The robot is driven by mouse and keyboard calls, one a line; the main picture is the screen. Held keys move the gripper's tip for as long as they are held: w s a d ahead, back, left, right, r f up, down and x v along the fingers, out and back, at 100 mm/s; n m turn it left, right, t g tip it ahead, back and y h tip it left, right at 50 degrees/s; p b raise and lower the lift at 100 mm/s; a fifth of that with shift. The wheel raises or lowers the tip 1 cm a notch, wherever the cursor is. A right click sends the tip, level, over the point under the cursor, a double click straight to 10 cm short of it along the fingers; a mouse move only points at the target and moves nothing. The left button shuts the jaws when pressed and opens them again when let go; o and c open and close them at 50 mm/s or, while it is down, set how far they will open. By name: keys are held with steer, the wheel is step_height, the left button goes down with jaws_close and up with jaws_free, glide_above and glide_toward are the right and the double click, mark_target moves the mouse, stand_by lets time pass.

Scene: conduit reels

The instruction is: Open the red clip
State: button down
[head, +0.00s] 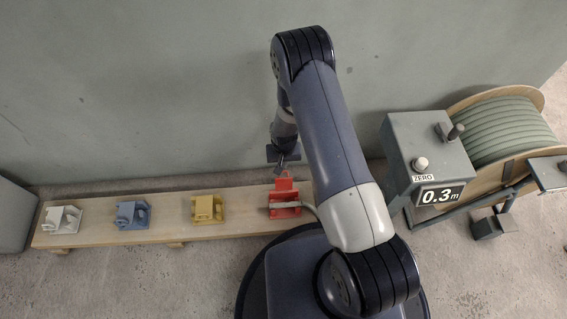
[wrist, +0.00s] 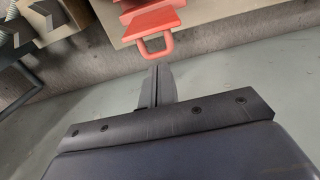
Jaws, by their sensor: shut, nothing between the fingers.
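The red clip (head: 284,200) is mounted at the right end of the wooden plank, with a grey conduit end running into it. A red part with a loop handle (wrist: 157,47) juts out from its wall side, toward my gripper. My gripper (head: 279,170) is just past the clip on the wall side. In the wrist view, the fingertips (wrist: 158,68) are together and empty, very close to the loop. I cannot tell whether they touch it. Part of the clip is cut off at the top of the wrist view.
A yellow clip (head: 207,209), a blue clip (head: 132,215) and a white clip (head: 62,220) sit along the plank (head: 170,234). A grey meter box (head: 430,150) reading 0.3 m and a cable reel (head: 505,125) stand at right. The wall is close behind.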

step_height(320, 180, up, 11)
steer(key=p, duration=0.3)
steer(key=shift+s+f, duration=0.2)
steer(key=shift+s, duration=0.15)
step_height(320, 180, down, 12)
steer(key=b, duration=0.3)
steer(key=shift+w+f+b, duration=0.15)
steer(key=shift+w+b, duration=0.25)
